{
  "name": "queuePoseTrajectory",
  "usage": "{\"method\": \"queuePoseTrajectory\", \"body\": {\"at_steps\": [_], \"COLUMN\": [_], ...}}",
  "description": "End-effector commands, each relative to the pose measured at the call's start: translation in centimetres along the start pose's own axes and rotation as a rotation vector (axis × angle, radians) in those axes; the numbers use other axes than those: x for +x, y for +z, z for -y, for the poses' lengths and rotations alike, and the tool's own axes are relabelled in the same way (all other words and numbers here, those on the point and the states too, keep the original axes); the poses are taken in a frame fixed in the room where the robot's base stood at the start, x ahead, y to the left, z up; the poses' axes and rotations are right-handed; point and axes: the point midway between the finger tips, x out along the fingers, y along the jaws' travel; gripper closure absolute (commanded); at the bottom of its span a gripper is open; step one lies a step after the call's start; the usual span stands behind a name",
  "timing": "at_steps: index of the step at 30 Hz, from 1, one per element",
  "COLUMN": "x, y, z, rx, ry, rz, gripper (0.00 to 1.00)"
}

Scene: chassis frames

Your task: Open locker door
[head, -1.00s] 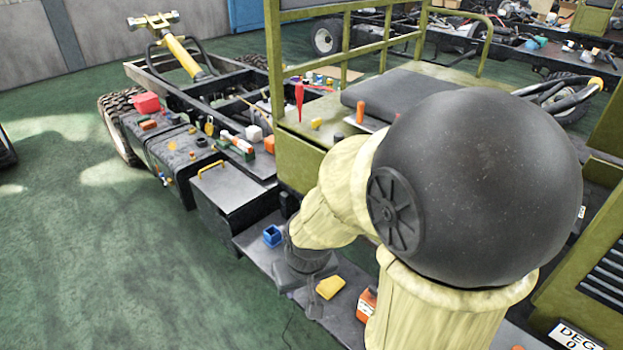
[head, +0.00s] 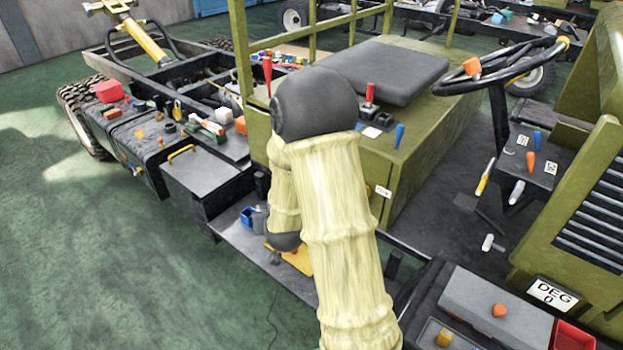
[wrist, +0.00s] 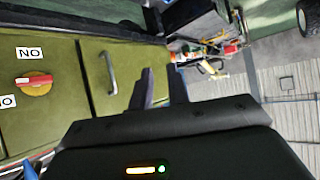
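In the wrist view a flat olive-green door panel (wrist: 128,62) carries a grey bar handle (wrist: 110,72) and looks closed. My gripper (wrist: 162,88) is to the right of the handle and apart from it. Its two dark fingers show a gap between them, with nothing held. In the head view the olive-green seat box (head: 408,180) stands behind my arm. My arm hides part of its front, and the handle and gripper fingers do not show there.
Left of the handle is a panel with a red knob (wrist: 36,80) and "NO" labels. A black box with a yellow handle (head: 182,152), a blue container (head: 247,217) and a yellow object (head: 298,260) are near my arm. Green floor (head: 120,260) is clear at left.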

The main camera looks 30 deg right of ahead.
Motion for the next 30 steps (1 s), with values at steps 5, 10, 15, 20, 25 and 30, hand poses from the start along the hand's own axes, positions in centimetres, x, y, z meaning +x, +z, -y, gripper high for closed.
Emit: {"method": "queuePoseTrajectory", "body": {"at_steps": [5, 10, 15, 20, 25, 30], "x": [3.5, 5.5, 6.2, 5.9, 5.7, 5.7], "y": [0.5, 1.0, 2.1, 2.8, 2.7, 2.6], "z": [-2.6, -5.4, -8.2, -9.8, -10.0, -10.0], "rx": [0.044, 0.070, 0.082, 0.079, 0.077, 0.077], "ry": [0.079, 0.174, 0.281, 0.350, 0.363, 0.362], "rz": [-0.173, -0.343, -0.504, -0.599, -0.620, -0.619], "gripper": [0.83, 0.83, 0.83, 0.83, 0.83, 0.83]}}
